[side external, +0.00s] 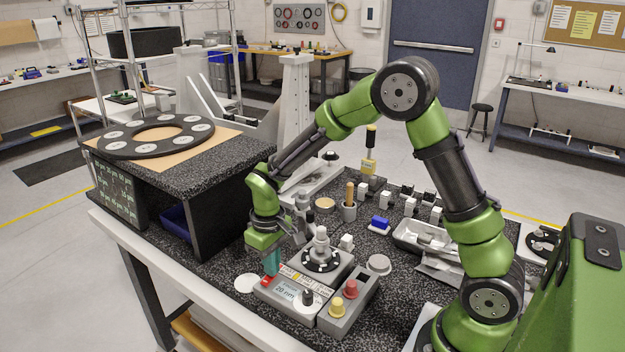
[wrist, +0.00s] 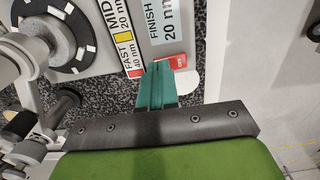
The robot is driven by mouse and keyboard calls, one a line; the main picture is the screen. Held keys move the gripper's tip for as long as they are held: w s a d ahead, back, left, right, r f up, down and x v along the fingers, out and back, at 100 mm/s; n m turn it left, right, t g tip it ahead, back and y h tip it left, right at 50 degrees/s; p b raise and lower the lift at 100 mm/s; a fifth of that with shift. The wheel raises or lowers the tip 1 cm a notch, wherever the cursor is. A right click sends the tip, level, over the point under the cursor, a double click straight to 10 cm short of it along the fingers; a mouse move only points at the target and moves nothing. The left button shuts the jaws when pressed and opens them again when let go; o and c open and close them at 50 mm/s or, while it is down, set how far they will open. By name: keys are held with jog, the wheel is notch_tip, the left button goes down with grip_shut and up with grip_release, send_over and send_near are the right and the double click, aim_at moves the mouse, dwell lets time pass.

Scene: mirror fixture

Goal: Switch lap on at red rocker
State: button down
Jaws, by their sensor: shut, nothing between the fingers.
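The red rocker (side external: 265,282) sits at the left front corner of the small grey lap machine (side external: 315,310). In the wrist view the red rocker (wrist: 181,62) shows just beyond my fingertips, partly covered by them. My gripper (side external: 271,268) points down with its teal fingers shut and empty, right over the rocker. In the wrist view my gripper (wrist: 157,72) overlaps the rocker's near left edge. I cannot tell whether the tips touch it, or which way the rocker is tipped. The lap's round black plate (side external: 322,261) with white marks is behind the labelled panel.
A grey box with yellow and red knobs (side external: 350,289) stands right of the lap. A white disc (side external: 247,283) lies left of it. Behind are a wooden-handled tool in a cup (side external: 349,208), a blue block (side external: 380,222) and a metal tray (side external: 408,236).

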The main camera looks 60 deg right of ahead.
jog(key=shift+f, duration=0.2)
jog(key=shift+r, duration=3.55)
jog(key=shift+f, duration=0.1)
jog(key=s+r+m+t+y, duration=0.2)
jog(key=s+r+m+t, duration=0.2)
jog(key=s+r, duration=0.9)
jog(key=shift+s+r+t, duration=0.2)
jog(key=shift+s+t, duration=1.4)
jog(key=shift+s, duration=0.45)
